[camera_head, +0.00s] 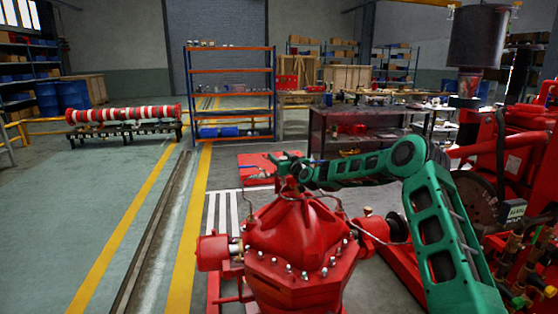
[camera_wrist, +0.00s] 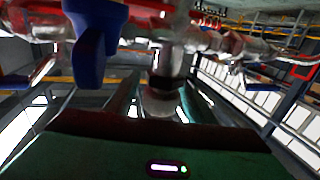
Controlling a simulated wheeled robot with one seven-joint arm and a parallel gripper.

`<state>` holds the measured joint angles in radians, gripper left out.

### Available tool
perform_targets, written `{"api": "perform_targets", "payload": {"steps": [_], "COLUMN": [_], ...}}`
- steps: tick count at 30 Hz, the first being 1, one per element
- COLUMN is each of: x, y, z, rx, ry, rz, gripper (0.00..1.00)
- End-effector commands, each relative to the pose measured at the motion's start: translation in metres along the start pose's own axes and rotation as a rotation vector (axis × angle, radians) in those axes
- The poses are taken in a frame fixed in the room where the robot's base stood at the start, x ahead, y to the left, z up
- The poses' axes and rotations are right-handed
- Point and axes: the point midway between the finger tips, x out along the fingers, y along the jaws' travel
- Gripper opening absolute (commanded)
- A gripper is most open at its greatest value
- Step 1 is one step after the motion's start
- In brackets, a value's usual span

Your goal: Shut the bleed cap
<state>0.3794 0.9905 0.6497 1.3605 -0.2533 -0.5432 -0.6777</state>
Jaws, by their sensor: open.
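My gripper (camera_head: 286,166) is at the top of the red pump casing (camera_head: 295,235) in the head view, at the end of my green arm. In the wrist view its two fingers (camera_wrist: 160,103) are apart. A greyish metal fitting with a rounded end (camera_wrist: 162,68) stands between them; it may be the bleed cap, but I cannot tell for sure. I cannot tell whether the fingers touch it. In the head view the cap cannot be made out at the gripper.
A blue lever handle (camera_wrist: 92,38) hangs close by in the wrist view, near red and silver pipework. Red engine parts (camera_head: 515,150) crowd the right. A dark workbench (camera_head: 365,130) and orange-blue shelf (camera_head: 231,95) stand behind.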

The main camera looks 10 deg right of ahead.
Motion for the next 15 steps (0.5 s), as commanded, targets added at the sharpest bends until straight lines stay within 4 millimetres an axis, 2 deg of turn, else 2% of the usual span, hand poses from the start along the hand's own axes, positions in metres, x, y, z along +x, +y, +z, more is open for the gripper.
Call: {"api": "perform_targets", "payload": {"steps": [1,2,6,7,15], "x": [-0.0001,-0.0001,-0.0002,-0.0002,-0.0003], "y": [0.0,0.0,0.0,0.0001,0.0], "z": [0.0001,0.0001,0.0001,0.0001,0.0004], "rx": [0.0,0.0,0.0,0.0,-0.002], "ry": [0.0,0.0,0.0,0.0,-0.002], "rz": [0.0,0.0,0.0,0.0,0.016], "gripper": [0.5,0.45,0.11,0.08,0.08]}}
